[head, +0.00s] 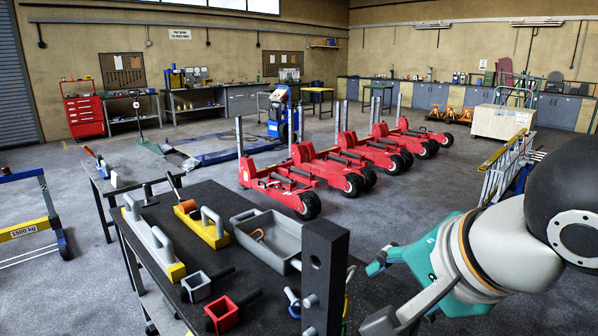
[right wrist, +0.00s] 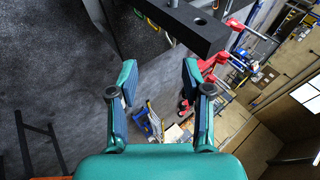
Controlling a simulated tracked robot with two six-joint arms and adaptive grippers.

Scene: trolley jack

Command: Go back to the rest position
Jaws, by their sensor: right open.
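My right gripper (head: 386,262) comes in from the right in the head view, beside the right side of the black-topped workbench (head: 262,192). Its teal fingers point left, toward the dark upright post (head: 324,275) at the bench edge. In the right wrist view the two fingers of the right gripper (right wrist: 160,78) stand well apart with nothing between them. A dark bar with a hole (right wrist: 185,22) lies beyond the tips, apart from them. My left gripper shows in neither view.
On the bench are a grey tray (head: 262,243), yellow-based tools with grey handles (head: 203,228), a red square-ended tool (head: 222,315) and smaller tools. Red trolley jacks (head: 285,183) stand on the floor behind. A white crate (head: 500,122) stands back right. Open floor lies between jacks and right arm.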

